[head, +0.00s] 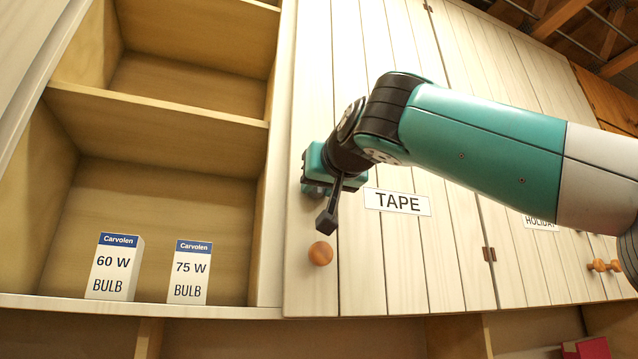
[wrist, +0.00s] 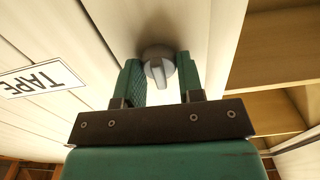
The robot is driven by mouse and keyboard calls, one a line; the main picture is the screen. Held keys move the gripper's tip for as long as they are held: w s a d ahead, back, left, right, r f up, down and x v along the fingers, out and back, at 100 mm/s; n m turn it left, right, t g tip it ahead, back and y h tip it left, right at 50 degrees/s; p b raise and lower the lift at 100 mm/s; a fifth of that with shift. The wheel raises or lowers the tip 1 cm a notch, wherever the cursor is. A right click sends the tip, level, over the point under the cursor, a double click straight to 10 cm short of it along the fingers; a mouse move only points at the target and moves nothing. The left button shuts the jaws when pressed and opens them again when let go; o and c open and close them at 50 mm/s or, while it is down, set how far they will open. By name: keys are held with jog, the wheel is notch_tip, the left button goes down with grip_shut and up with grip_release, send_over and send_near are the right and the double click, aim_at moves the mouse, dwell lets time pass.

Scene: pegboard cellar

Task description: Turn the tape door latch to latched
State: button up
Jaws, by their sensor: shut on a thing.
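The tape door (head: 350,80) is a white plank door with a TAPE label (head: 397,202) and a round orange wooden knob (head: 320,253) at its lower left; it looks closed. My gripper (head: 313,168) is at the door's left edge, above the knob. In the wrist view the door latch (wrist: 157,68) is a grey round base with a short lever, which points down the picture towards my palm. My two green fingers stand on either side of it, and my gripper is shut on it. In the head view my gripper hides the latch. The TAPE label (wrist: 40,80) appears upside down in the wrist view.
Open shelves left of the door hold a 60 W bulb box (head: 115,267) and a 75 W bulb box (head: 190,272). Another door with a HOLIDAY label (head: 540,222) is on the right, partly behind my arm. A red object (head: 588,349) is at the lower right.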

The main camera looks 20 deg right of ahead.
jog(key=m+b, duration=0.1)
jog(key=m, duration=0.3)
jog(key=shift+d, duration=0.1)
jog(key=m+b, duration=0.1)
jog(key=m, duration=0.4)
jog(key=shift+f, duration=0.1)
jog(key=m, duration=0.4)
jog(key=shift+b, duration=0.4)
jog(key=shift+f+m+b, duration=0.1)
jog(key=shift+m+b, duration=0.25)
jog(key=shift+m, duration=1.85)
jog(key=o, duration=0.9)
jog(key=shift+d, duration=0.1)
